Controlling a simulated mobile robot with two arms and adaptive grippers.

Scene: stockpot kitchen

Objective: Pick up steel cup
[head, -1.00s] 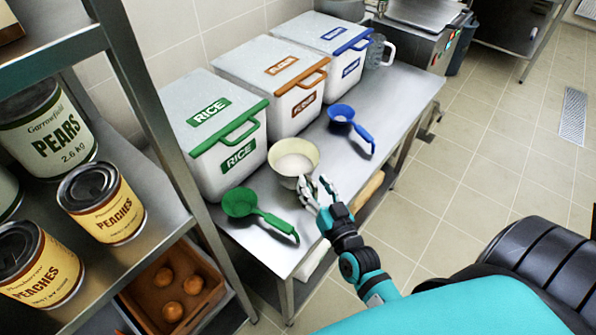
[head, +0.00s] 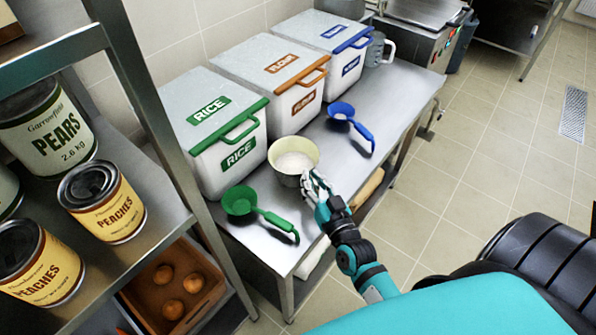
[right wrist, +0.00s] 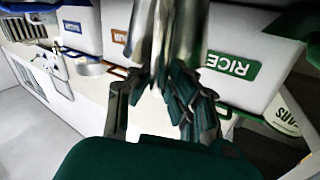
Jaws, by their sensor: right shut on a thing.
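The steel cup (head: 286,180) stands on the steel table in front of the flour bin. It has a pale yellowish inside and white contents. Its shiny metal side (right wrist: 168,35) fills the top middle of the right wrist view. My right gripper (head: 311,186) is at the cup's near right side, with its fingers closed on the wall. In the right wrist view the gripper (right wrist: 168,85) has its dark fingers against the metal. Whether the cup's base is clear of the table cannot be told. My left gripper is not in view.
A green scoop (head: 240,201) lies left of the cup, a blue scoop (head: 341,111) to its right. The rice bin (head: 215,130), flour bin (head: 270,80) and a blue-lidded bin (head: 322,40) line the wall. A shelf with cans (head: 103,200) stands left.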

